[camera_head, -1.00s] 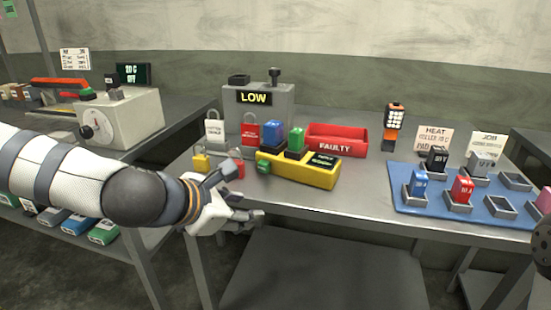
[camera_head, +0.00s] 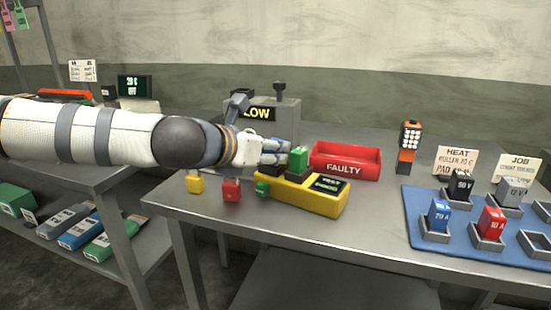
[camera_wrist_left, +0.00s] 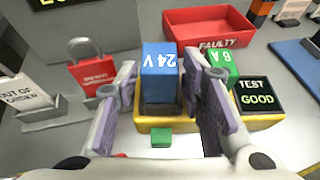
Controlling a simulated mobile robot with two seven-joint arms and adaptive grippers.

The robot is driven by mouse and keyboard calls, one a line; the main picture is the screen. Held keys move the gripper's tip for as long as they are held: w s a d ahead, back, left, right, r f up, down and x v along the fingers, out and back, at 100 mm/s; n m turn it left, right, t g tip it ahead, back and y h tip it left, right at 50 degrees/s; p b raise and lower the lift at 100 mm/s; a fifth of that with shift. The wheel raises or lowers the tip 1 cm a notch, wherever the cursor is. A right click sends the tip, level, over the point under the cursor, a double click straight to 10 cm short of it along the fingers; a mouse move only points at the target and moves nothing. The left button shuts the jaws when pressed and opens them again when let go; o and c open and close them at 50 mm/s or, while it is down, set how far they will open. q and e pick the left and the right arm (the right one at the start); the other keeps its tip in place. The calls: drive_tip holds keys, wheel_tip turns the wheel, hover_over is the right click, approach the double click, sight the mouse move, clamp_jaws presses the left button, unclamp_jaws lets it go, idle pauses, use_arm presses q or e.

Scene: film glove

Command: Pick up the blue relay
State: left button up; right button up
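The blue relay (camera_wrist_left: 159,72), marked 24 V, stands upright in the yellow tester (camera_wrist_left: 185,124) in the left wrist view. My left gripper (camera_wrist_left: 160,95) is open, with one purple-padded finger on each side of the relay; small gaps show between the pads and its sides. In the head view my left gripper (camera_head: 274,152) is over the left end of the yellow tester (camera_head: 305,196) and mostly hides this relay. A green relay (camera_head: 298,158) stands beside it in the tester, close to the right finger. My right gripper is not in view.
A red FAULTY bin (camera_head: 345,162) stands behind the tester. The tester's screen (camera_wrist_left: 257,94) reads TEST GOOD. A red padlock (camera_wrist_left: 92,66) is left of the fingers. Another blue relay (camera_head: 438,214) stands on the blue mat (camera_head: 456,252) at right.

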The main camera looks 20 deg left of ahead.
use_arm(q)
drive_tip(key=shift+w+r, duration=0.1)
clamp_jaws()
